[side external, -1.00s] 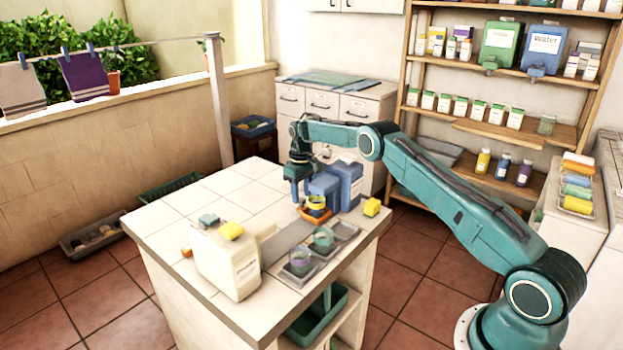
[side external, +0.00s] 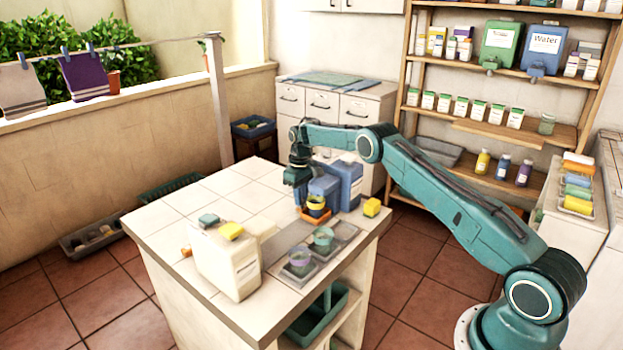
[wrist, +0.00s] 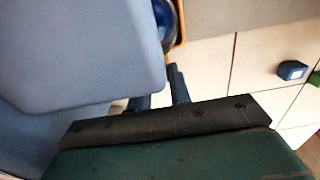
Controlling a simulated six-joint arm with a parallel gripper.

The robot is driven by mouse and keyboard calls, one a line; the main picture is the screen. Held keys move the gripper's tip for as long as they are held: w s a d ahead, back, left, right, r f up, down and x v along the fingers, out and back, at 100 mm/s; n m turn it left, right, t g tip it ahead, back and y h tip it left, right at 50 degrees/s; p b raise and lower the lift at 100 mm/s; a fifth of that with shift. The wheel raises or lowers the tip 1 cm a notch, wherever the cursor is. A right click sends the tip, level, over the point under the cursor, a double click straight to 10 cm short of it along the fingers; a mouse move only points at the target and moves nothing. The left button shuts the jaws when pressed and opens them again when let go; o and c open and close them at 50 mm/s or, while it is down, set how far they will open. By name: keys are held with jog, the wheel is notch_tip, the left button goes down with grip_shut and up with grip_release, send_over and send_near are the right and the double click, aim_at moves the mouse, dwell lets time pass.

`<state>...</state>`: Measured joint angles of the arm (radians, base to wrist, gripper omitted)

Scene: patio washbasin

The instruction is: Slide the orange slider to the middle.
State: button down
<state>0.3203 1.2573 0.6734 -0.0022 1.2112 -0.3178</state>
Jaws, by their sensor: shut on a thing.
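The orange slider (side external: 315,216) is at the far end of the grey strip (side external: 284,241), in front of the blue dispenser (side external: 324,184). It carries a cup with a blue top (side external: 316,201) and a yellow band. In the wrist view the slider's orange rim (wrist: 181,26) shows at the top beside a round blue thing (wrist: 163,14). My gripper (side external: 296,176) is beside the dispenser's left side, above the table. Its dark fingers (wrist: 160,95) show low beside the dispenser's edge. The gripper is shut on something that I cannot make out. The fingertips are partly hidden.
A white jug-like container (side external: 229,264) with sponges on top stands at the front left. The tiles at the table's back left are clear.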

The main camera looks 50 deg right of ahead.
jog(key=a, duration=1.1)
jog(key=c, duration=1.3)
grip_release()
jog(key=shift+d, duration=0.1)
jog(key=shift+r, duration=0.15)
notch_tip(320, 180, up, 14)
jog(key=shift+f, duration=0.2)
jog(key=shift+r, duration=0.1)
